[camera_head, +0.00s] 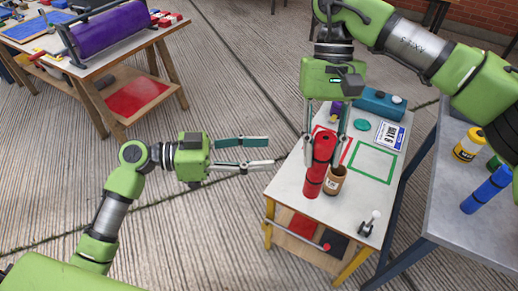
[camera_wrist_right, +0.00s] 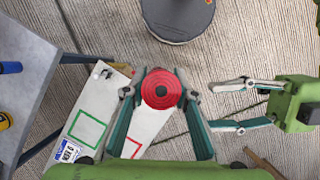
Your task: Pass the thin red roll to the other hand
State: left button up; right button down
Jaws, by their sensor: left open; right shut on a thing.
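The thin red roll (camera_head: 318,165) is upright in my right gripper (camera_head: 327,136), which is shut on its upper part. In the right wrist view the roll (camera_wrist_right: 161,89) shows end-on between the two fingers. In the head view it overlaps the white-topped table; whether its lower end touches the top I cannot tell. My left gripper (camera_head: 260,155) is open and empty, to the left of the roll, its fingers pointing toward it. The left gripper also shows in the right wrist view (camera_wrist_right: 236,106), to the right of the roll and apart from it.
The white table (camera_head: 290,185) carries a brown jar (camera_head: 334,181), a teal case (camera_head: 381,104), a label card (camera_head: 389,135) and a green outline. A grey table (camera_head: 450,210) at right holds a blue roll (camera_head: 487,189) and a yellow jar (camera_head: 468,145). A purple roll (camera_head: 107,27) lies at upper left.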

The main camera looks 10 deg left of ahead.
aim_at(323, 153)
pick_arm(q)
jog(key=s+d+r+m+g+h, duration=0.1)
jog(key=s+d+r+m+g, duration=0.1)
jog(key=s+r+m, duration=0.3)
jog(key=shift+n, duration=0.9)
jog(key=x, duration=0.7)
jog(key=r+x, duration=0.1)
jog(key=x, duration=0.3)
jog(key=shift+w+d, duration=0.15)
jog(key=shift+w, duration=0.2)
jog(key=c, duration=1.3)
jog(key=shift+o, duration=0.2)
pick_arm(e)
jog(key=c, duration=1.6)
grip_release()
jog(key=shift+o, duration=0.2)
